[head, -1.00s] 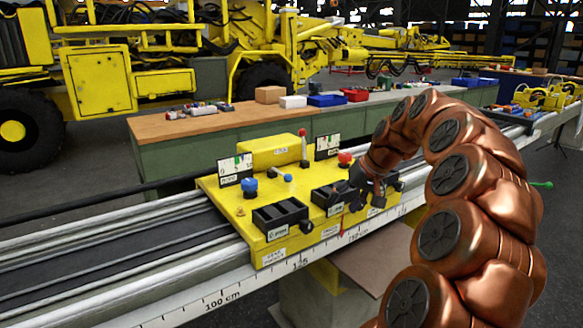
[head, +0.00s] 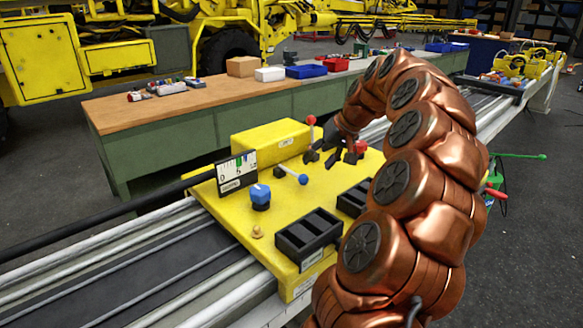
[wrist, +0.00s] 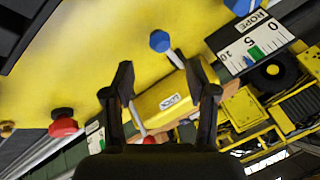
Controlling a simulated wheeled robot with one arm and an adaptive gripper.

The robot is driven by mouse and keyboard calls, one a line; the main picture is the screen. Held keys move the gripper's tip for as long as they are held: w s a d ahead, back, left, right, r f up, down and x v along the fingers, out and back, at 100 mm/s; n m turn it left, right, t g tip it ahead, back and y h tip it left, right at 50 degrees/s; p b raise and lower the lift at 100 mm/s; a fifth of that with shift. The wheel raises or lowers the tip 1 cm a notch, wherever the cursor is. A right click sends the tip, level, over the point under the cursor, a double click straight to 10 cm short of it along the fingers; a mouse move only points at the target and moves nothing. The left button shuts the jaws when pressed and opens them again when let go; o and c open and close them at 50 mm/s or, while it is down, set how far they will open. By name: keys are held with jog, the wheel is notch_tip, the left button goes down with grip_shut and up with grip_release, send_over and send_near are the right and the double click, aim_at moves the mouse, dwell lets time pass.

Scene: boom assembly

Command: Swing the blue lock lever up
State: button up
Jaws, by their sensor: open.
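The blue lock lever (head: 303,179) is a pale rod with a blue ball on the yellow panel (head: 231,226). It lies low, tilted down toward the right. In the wrist view the blue ball (wrist: 160,41) shows beyond my fingertips, with its rod running toward the yellow box (wrist: 162,104). My gripper (head: 334,150) is over the back right of the panel, behind and to the right of the lever. It also shows in the wrist view (wrist: 162,80), with both dark fingers apart and nothing held between the tips.
A red-ball lever (head: 311,122) stands upright close to my gripper. A red knob (head: 360,147) is just right of it. A bench (head: 190,115) stands behind.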

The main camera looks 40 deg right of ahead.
aim_at(306, 176)
jog(key=shift+p+x, duration=0.65)
jog(key=shift+x, duration=3.25)
jog(key=shift+w, duration=0.1)
jog(key=shift+c, duration=0.4)
grip_shut()
